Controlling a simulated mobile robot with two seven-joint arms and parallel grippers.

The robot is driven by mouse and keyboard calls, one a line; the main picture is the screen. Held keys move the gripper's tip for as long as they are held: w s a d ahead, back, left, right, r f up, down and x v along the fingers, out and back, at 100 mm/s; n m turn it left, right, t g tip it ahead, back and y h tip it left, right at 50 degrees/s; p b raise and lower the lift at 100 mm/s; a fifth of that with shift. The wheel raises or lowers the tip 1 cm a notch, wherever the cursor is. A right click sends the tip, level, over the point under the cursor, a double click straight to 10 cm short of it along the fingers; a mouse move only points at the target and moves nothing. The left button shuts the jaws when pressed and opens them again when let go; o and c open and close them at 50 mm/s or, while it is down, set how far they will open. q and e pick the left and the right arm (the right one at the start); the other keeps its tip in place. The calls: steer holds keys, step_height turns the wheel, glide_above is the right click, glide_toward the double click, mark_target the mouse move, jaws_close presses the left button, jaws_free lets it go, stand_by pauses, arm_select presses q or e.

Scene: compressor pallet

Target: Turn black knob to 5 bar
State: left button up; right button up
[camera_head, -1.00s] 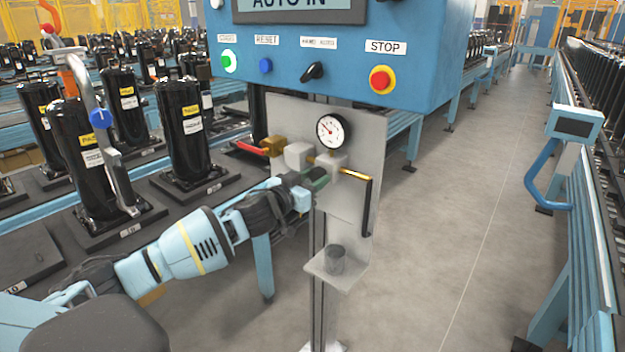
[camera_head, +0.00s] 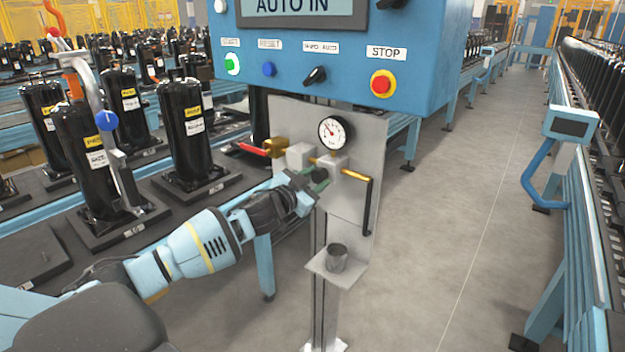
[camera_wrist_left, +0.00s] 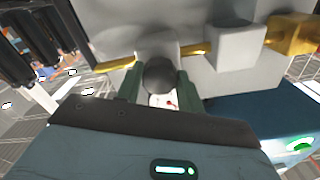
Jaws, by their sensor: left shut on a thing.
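The black knob (camera_head: 320,174) sits below the grey regulator block on the panel, mostly hidden by my gripper in the head view. In the left wrist view the round dark knob (camera_wrist_left: 159,75) lies between the two green fingers. My left gripper (camera_head: 318,178) is shut on it; its fingers flank the knob in the wrist view (camera_wrist_left: 160,88). The round white pressure gauge (camera_head: 335,133) is above the block, its needle pointing to the upper left; its numbers are too small to read. Part of the gauge (camera_wrist_left: 163,101) shows behind the knob in the wrist view. My right gripper is not in view.
The blue control box (camera_head: 420,60) with buttons overhangs the grey panel (camera_head: 345,205). A red-handled brass valve (camera_head: 272,147) is left of the regulator. A small shelf (camera_head: 335,275) with a grey cup (camera_head: 336,258) is below.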

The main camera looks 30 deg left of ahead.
arm_select(q)
steer(key=m, duration=1.2)
steer(key=shift+r, duration=0.1)
stand_by(0.4)
steer(key=o, duration=1)
steer(key=shift+s, duration=0.1)
steer(key=shift+s+a, duration=0.2)
steer(key=shift+s, duration=1.75)
steer(key=shift+s+a, duration=0.15)
steer(key=shift+s, duration=1.75)
